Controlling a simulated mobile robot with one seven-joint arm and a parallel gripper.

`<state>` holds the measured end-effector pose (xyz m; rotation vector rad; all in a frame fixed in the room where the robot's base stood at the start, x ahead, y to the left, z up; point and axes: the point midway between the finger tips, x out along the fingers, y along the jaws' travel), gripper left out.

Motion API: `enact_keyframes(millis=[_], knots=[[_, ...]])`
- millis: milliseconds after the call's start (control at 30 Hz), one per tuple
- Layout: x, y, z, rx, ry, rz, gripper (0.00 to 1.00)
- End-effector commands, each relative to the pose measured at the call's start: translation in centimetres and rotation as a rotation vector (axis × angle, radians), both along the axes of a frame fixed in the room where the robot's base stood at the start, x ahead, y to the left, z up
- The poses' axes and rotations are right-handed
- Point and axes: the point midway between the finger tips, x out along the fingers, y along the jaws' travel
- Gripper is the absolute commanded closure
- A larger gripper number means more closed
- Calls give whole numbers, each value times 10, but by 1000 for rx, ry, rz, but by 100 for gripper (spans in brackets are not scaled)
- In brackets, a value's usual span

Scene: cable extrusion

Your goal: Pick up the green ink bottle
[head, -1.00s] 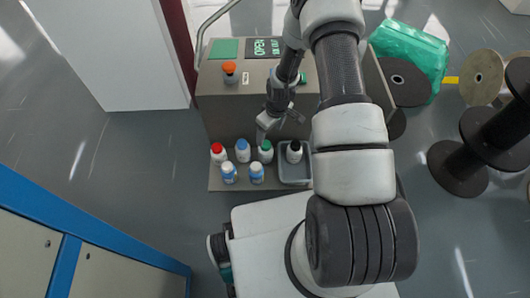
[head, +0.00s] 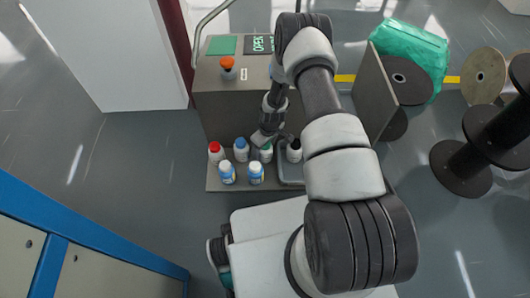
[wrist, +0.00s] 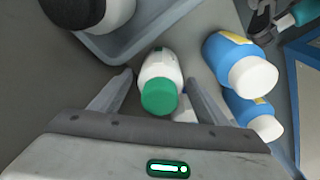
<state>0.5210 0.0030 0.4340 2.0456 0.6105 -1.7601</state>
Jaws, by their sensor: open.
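The green ink bottle is a white bottle with a green cap (wrist: 160,88). In the wrist view it stands between the two fingers of my open gripper (wrist: 157,98), with a gap on either side. In the head view the green-capped bottle (head: 266,154) is in the row on the shelf, partly covered by my gripper (head: 263,138). I cannot tell whether the fingers touch it.
Blue bottles with white caps (wrist: 240,62) stand close on the right in the wrist view. A black-capped bottle (head: 294,150) sits in a grey tray (head: 290,174). A red-capped bottle (head: 216,153) is at the row's left end. The cabinet (head: 225,112) rises behind.

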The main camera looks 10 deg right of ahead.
Motion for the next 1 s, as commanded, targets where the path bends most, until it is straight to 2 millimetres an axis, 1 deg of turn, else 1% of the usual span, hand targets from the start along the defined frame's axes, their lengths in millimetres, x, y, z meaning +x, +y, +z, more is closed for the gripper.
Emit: enact_keyframes(millis=[200, 233, 467, 500, 533, 833, 933, 1000], knots=[[0, 0, -1, 0, 0, 0, 31], [0, 0, -1, 0, 0, 0, 33], [0, 0, -1, 0, 0, 0, 72], [0, 0, -1, 0, 0, 0, 79], [1, 0, -1, 1, -1, 0, 82], [1, 0, 3, 0, -1, 0, 82], [1, 0, 10, 0, -1, 0, 82], [1, 0, 18, 0, -2, 0, 82]])
